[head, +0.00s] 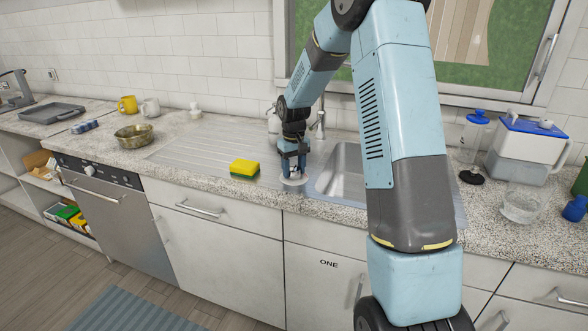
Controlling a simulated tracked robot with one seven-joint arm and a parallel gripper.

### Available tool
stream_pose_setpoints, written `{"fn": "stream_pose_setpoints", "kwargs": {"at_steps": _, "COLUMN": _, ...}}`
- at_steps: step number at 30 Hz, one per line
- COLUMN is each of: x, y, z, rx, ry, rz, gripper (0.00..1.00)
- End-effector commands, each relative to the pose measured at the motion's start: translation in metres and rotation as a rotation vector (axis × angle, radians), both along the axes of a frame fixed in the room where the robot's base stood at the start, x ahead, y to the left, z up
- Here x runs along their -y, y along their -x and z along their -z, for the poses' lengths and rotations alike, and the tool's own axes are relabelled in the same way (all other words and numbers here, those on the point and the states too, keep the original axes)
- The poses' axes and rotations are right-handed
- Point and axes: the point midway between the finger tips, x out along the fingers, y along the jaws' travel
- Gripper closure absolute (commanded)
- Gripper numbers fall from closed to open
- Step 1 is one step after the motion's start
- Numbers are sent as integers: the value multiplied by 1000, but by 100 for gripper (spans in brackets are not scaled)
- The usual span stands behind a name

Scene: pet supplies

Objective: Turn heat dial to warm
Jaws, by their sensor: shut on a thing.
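My gripper (292,170) points down over the counter at the left edge of the sink. It is shut on a small pale round thing (293,182), partly hidden by the fingers; I cannot tell what it is. No dial marked for heat or warm can be made out. A small light knob (89,170) shows on the dark control panel of the built-in appliance at the left, well apart from my gripper. Its markings are too small to read.
A yellow-green sponge (244,169) lies left of my gripper. The sink (345,172) and faucet (319,122) are to its right. A metal bowl (134,133), mugs (127,105) and a tray (51,113) stand at left; a water filter jug (525,148) and glass bowl (522,204) at right.

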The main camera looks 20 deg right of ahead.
Motion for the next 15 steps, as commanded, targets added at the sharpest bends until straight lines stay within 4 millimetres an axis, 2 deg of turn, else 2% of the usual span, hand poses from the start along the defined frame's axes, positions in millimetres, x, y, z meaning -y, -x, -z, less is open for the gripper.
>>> {"fn": "stream_pose_setpoints", "kwargs": {"at_steps": 15, "x": -1, "y": -4, "z": -3, "rx": 13, "ry": -2, "rz": 64, "gripper": 80}}
